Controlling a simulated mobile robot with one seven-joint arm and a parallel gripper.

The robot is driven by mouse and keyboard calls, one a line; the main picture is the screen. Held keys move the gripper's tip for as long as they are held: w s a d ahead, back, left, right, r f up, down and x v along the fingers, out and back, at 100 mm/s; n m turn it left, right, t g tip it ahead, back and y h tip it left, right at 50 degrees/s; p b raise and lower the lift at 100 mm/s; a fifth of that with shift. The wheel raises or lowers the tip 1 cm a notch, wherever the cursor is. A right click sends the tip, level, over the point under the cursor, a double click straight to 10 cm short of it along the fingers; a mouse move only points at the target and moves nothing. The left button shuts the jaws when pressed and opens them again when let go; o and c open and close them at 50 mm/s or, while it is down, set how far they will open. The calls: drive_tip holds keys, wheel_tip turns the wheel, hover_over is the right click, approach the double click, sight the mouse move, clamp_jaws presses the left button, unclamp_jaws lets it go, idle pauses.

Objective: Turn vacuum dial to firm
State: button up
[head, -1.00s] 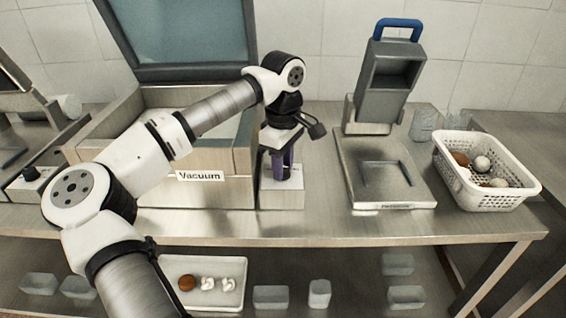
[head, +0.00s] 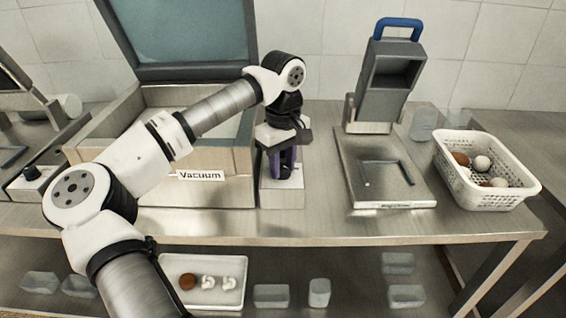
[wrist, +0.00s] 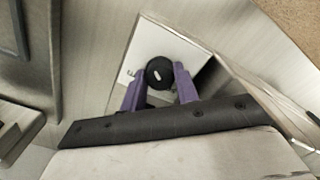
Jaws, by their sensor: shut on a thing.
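The vacuum machine (head: 150,190) stands at the left of the table with its lid up and a "Vacuum" label (head: 201,175) on its front. A pale control box (head: 283,198) joins its right side. The round black dial (wrist: 160,72) with a white mark sits on the box's face in the wrist view. My gripper (head: 283,168) points down over the box. In the wrist view its purple fingers (wrist: 158,86) are shut on the dial, one at each side. In the head view the dial is hidden by the fingers. The dial's setting text is too small to read.
A grey press-like machine with a blue handle (head: 398,25) stands right of the box. A white perforated basket (head: 488,200) with several round items is farther right. A white tray (head: 207,300) lies on the lower shelf. Bare table lies before the machines.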

sight(283, 166)
drive_tip(key=o, duration=1)
drive_tip(key=shift+c, duration=0.2)
drive_tip(key=shift+r, duration=0.15)
wheel_tip(283, 166, up, 14)
drive_tip(key=shift+f+b, duration=0.2)
drive_tip(key=shift+b, duration=0.25)
